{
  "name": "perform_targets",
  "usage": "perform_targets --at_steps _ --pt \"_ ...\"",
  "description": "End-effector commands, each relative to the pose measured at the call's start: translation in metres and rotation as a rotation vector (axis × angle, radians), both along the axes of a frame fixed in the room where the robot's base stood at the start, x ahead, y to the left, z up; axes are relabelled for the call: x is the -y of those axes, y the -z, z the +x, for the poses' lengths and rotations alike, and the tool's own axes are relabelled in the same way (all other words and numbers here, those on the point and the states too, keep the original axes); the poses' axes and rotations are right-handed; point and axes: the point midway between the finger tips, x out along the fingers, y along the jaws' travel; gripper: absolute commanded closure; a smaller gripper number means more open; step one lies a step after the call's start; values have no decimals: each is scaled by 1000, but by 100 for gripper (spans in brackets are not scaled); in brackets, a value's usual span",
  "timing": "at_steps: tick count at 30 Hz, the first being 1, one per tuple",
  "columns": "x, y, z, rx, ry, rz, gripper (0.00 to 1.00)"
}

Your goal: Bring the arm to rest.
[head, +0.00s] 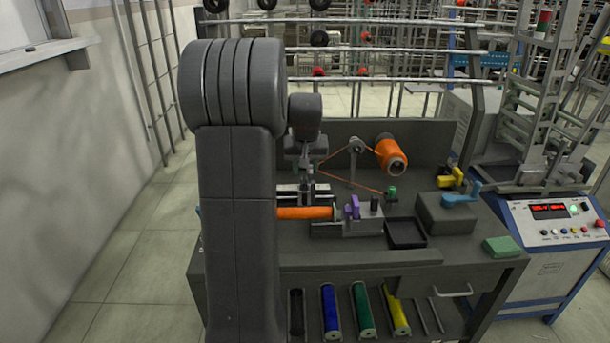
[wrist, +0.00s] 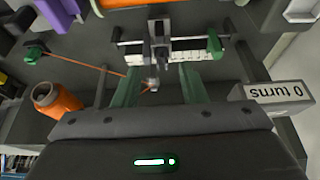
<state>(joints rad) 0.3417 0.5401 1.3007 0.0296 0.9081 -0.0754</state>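My gripper (wrist: 160,75) is open in the wrist view, its two green fingers spread apart. No object is visibly clamped between them; a small metal thread guide (wrist: 152,85) shows in the gap, and I cannot tell if anything touches it. In the head view my arm stands upright and bends over to the winding bench (head: 460,262), with the gripper above the winder and its fingers hard to make out. An orange-wound bobbin (head: 305,213) lies level in the winder, partly hidden by my arm. Orange thread runs from the large orange spool (head: 391,155) past the guides.
A counter (wrist: 272,93) reads 0 turns. Coloured rolls lie below. The floor at left is clear.

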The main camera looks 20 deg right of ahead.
Motion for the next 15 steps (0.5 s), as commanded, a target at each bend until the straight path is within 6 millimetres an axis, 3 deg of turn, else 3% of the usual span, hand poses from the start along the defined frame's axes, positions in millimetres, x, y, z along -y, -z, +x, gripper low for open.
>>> perform_targets --at_steps 15 --pt "0 3 1 -2 0 1 62"
